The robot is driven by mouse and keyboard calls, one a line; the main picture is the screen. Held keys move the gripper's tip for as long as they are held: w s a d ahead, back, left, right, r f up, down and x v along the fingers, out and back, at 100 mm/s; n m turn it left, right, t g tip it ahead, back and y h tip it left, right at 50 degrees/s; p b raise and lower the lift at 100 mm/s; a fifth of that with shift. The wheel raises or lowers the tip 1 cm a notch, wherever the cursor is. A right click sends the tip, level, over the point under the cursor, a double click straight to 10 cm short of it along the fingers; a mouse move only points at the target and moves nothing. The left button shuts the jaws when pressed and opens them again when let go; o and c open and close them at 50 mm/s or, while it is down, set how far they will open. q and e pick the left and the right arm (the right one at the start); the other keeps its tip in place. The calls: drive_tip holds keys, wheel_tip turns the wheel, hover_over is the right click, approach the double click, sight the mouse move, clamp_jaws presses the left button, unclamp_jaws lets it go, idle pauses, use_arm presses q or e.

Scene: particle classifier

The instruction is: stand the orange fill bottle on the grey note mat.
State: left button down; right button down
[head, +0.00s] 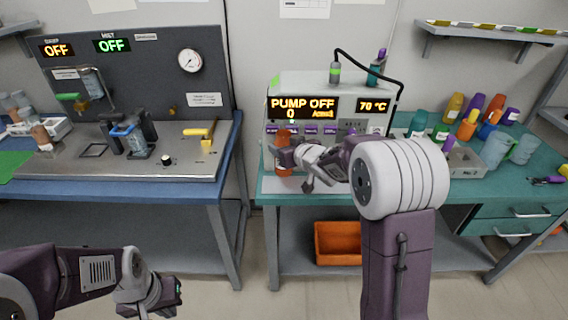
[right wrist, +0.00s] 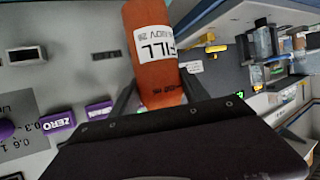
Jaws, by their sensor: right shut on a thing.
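The orange fill bottle (head: 284,162) is upright in the head view, in front of the pump machine. My right gripper (head: 289,154) is shut on it from the right. In the right wrist view the bottle (right wrist: 150,45) sits between the fingers, its white FILL label facing the camera. A pale grey flat patch (head: 300,186) lies under the bottle on the teal bench; I cannot tell whether it is the note mat or the machine's base, nor whether the bottle touches it. My left gripper (head: 165,298) is low at the lower left, away from the benches; its jaw opening is unclear.
The pump machine (head: 330,92) stands right behind the bottle. Several coloured bottles and clear beakers (head: 496,150) stand on the right of the teal bench, beside a grey tray (head: 463,163). An orange bin (head: 338,243) is below. The blue-edged bench (head: 130,190) is left, across a gap.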

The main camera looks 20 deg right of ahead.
wheel_tip(320, 180, down, 6)
drive_tip(key=shift+w+r+b, duration=0.1)
drive_tip(key=shift+r+b, duration=0.1)
drive_tip(key=shift+b, duration=0.9)
drive_tip(key=shift+r, duration=0.1)
drive_tip(key=shift+f, duration=0.2)
drive_tip(key=c, duration=0.6)
unclamp_jaws()
drive_tip(key=shift+o, duration=0.2)
drive_tip(key=shift+r, duration=0.1)
